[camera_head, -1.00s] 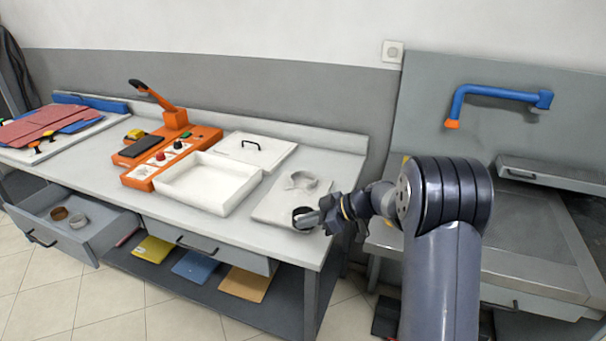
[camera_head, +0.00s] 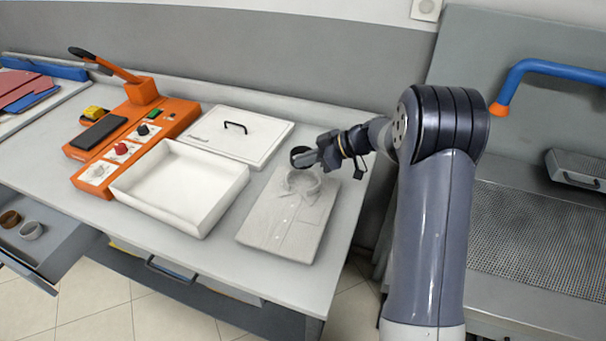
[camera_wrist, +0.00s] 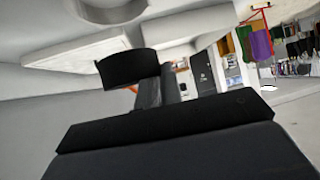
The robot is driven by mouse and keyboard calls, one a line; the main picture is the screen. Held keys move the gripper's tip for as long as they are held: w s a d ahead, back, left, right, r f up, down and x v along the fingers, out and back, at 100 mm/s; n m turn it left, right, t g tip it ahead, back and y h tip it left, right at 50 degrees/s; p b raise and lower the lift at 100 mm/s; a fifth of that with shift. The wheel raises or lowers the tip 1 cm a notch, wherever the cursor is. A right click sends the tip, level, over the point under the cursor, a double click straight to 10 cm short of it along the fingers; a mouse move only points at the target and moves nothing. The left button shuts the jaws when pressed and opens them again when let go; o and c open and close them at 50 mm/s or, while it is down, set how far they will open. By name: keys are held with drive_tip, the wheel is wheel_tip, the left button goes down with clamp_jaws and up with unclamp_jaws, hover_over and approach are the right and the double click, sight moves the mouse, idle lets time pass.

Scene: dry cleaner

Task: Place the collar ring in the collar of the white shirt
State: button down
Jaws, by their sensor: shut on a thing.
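The folded white shirt (camera_head: 284,226) lies flat on the table, with its raised collar (camera_head: 301,182) at the end away from me. My gripper (camera_head: 312,158) is shut on a dark collar ring (camera_head: 300,155) and holds it just above and behind the collar in the head view. The ring looks apart from the collar, but the exact gap is hard to tell. In the wrist view the black ring (camera_wrist: 128,67) shows as a curved band beyond the dark gripper parts.
A white open tray (camera_head: 180,188) and its handled lid (camera_head: 236,134) lie left of the shirt. An orange machine (camera_head: 130,145) stands further left. An open drawer (camera_head: 30,250) at lower left holds a brown ring (camera_head: 10,219) and a light ring (camera_head: 31,230).

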wheel_tip(320, 180, down, 9)
drive_tip(key=shift+s+f+p, duration=0.1)
drive_tip(key=shift+p, duration=0.25)
drive_tip(key=c, duration=1.6)
unclamp_jaws()
drive_tip(key=b+v, duration=0.1)
drive_tip(key=v, duration=1.1)
drive_tip(key=shift+s, duration=0.1)
